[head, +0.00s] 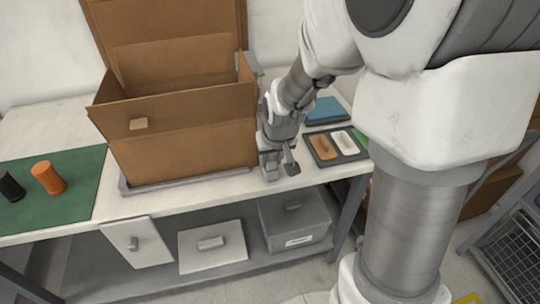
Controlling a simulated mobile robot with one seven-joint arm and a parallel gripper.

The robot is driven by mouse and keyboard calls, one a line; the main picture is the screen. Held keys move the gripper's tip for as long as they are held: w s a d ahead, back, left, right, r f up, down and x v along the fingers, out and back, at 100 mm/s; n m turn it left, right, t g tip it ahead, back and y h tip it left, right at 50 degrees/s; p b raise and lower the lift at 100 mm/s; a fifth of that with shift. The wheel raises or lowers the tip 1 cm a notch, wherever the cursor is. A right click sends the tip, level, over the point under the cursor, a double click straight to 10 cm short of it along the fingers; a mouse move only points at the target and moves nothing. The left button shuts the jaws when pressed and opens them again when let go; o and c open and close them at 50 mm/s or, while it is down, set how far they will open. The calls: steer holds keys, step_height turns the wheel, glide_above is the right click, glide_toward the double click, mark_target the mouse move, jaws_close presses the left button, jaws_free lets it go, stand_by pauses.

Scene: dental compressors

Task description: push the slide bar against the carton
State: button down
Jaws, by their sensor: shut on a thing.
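A large open brown carton (185,145) stands on a thin grey base frame (185,182) on the white bench. Its flaps are up and a small tan patch is on its front. A grey upright piece (254,65), which looks like part of the slide bar, shows at the carton's right rear edge. My gripper (280,169) points down beside the carton's front right corner, low over the bench. It is shut on what appears to be the slide bar; the held part is mostly hidden by the fingers. I cannot tell whether the bar touches the carton.
A green mat (55,190) at left holds an orange cylinder (48,178) and a black one (10,186). A grey bin (295,222) is on the lower shelf.

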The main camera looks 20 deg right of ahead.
steer(key=shift+a, duration=0.25)
steer(key=c, duration=0.6)
jaws_free()
steer(key=shift+a, duration=0.1)
steer(key=shift+o, duration=0.2)
steer(key=shift+r, duration=0.15)
steer(key=p+v, duration=0.4)
steer(key=v, duration=1.3)
steer(key=shift+s, duration=0.15)
steer(key=shift+r+p, duration=0.1)
steer(key=shift+p, duration=0.2)
